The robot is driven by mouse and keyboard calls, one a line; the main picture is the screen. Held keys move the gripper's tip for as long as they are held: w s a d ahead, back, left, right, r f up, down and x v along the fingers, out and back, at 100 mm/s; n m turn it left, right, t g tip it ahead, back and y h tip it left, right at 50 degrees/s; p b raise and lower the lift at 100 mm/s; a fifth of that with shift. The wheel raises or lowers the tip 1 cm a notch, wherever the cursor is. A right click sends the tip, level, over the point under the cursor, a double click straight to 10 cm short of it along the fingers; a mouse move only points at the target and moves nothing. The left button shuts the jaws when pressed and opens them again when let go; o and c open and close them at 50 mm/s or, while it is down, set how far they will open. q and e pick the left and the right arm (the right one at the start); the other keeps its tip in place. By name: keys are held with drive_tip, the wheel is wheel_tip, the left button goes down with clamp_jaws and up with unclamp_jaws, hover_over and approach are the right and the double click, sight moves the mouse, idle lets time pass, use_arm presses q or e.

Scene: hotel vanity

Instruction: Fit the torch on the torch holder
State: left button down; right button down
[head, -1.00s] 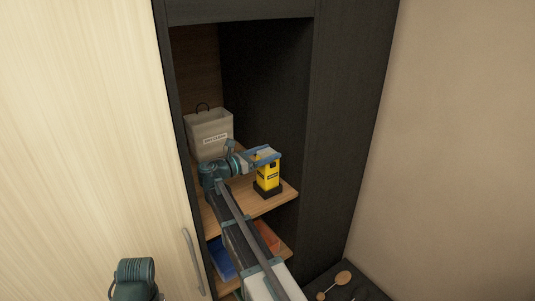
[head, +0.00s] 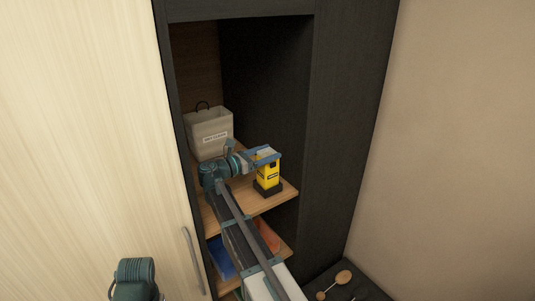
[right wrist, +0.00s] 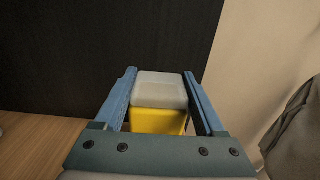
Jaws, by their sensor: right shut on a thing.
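The yellow torch (head: 267,174) stands upright at the front right of the upper wooden shelf. Its foot is at the small black torch holder (head: 268,189); I cannot tell how fully it is seated. My right gripper (head: 263,155) is shut on the upper part of the torch. In the right wrist view the torch (right wrist: 158,121), with its pale grey top, sits between the two blue fingers of the gripper (right wrist: 161,92). Of my left arm only a teal part shows at the bottom left of the head view; its gripper is out of view.
A grey labelled bin (head: 209,134) stands further back on the upper shelf (head: 283,199). A blue item (head: 221,259) and an orange item (head: 267,236) lie on the shelf below. Dark cabinet walls close in on the right; a pale door (head: 100,130) is on the left.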

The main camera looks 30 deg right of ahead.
drive_tip(key=shift+f+b, duration=0.45)
drive_tip(key=shift+f, duration=0.05)
unclamp_jaws()
drive_tip(key=shift+r, duration=0.1)
